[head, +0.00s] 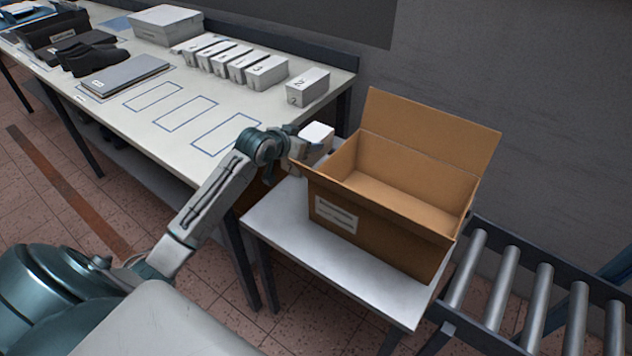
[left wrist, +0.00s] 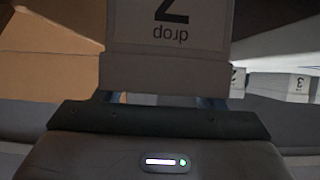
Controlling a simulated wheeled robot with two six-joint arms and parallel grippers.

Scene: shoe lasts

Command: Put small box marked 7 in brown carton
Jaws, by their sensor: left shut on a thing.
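My left gripper (head: 297,150) is shut on a small white box (head: 318,134), at the carton's left side. In the left wrist view the small box (left wrist: 168,50) fills the top middle, its print upside down. Its cut-off numeral looks like a 7, with "drop" beside it. The open brown carton (head: 337,215) stands on a small light table, flaps spread, its visible inside empty. The carton (left wrist: 50,60) also shows at the left in the left wrist view. The held box is outside the carton opening, near its left rear edge. My right gripper is not in view.
Several small numbered boxes (head: 228,62) stand in a row on the long table, with box 2 (head: 308,87) nearest the carton. A large grey box (head: 166,25) and dark shoes (head: 95,58) are farther left. A roller conveyor (head: 540,295) lies right of the small table (head: 290,233).

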